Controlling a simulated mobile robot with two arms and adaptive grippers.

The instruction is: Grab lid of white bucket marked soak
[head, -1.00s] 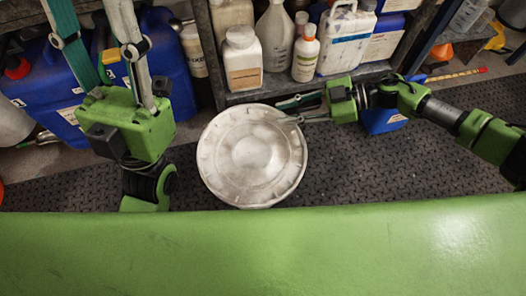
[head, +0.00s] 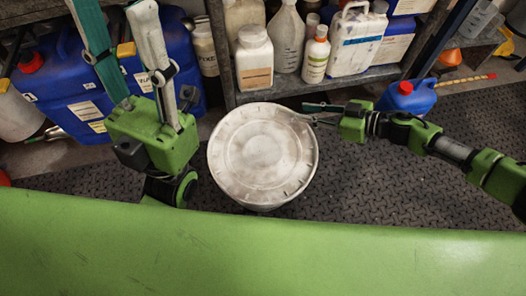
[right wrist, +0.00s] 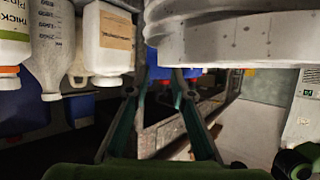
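The white bucket with its round, scuffed lid (head: 262,152) stands on the dark tread-plate floor, in the middle of the head view. The lid is on the bucket, and no "soak" marking shows. My right gripper (head: 308,113) is at the lid's upper right rim, its fingers apart; I cannot tell whether they touch it. In the right wrist view the pale bucket rim (right wrist: 230,40) fills the upper right, beyond the spread teal fingers of this gripper (right wrist: 160,82). My left gripper (head: 112,15) is left of the bucket, fingers spread, nothing seen between them.
A metal shelf (head: 300,88) behind the bucket holds a white jar (head: 254,60) and several bottles. Blue canisters (head: 85,100) stand at the left, a small blue container (head: 407,98) at the right. A green surface (head: 250,255) crosses the bottom.

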